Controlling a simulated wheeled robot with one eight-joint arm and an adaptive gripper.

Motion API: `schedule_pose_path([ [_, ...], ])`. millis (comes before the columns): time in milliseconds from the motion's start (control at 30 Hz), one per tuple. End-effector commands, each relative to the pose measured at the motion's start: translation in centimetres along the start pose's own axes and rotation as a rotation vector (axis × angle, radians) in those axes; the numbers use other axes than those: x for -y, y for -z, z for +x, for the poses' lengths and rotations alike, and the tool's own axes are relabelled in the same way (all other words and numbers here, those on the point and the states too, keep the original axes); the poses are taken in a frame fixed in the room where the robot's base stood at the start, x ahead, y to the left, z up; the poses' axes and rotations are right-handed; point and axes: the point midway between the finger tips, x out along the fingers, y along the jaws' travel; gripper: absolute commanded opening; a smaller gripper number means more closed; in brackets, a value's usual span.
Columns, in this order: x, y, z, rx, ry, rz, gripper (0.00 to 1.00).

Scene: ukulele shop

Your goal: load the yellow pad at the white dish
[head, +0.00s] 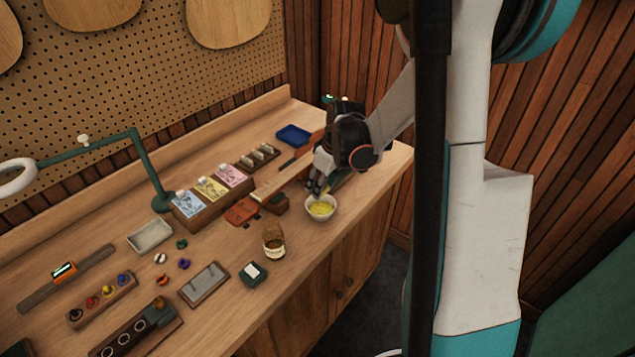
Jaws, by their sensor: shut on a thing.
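The white dish (310,214) stands near the front edge of the bench, toward its right end, with yellow matter inside it. My gripper (318,187) is just above the dish's back rim, pointing down. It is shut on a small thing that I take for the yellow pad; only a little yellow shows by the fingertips. The fingers hide most of it, and I cannot tell whether it touches the dish's contents.
A labelled jar (274,241) stands left of the dish. A green-and-white block (253,272) is in front of the jar. A wooden neck-like piece (280,182) lies behind the dish, and a blue tray (293,135) stands farther back. A green lamp arm (150,165) rises at left.

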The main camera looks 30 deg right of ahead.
Motion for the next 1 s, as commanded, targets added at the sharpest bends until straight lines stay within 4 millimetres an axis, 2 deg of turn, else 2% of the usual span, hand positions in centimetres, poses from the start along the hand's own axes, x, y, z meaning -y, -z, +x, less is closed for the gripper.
schedule_pose_path([
  [700,0.0,-1.8,6.4,0.0,0.0,0.0,0.18],
  [933,0.1,-2.3,7.7,0.006,0.001,-0.001,0.2],
  [1000,0.1,-2.4,7.9,0.008,0.001,-0.001,0.14],
])
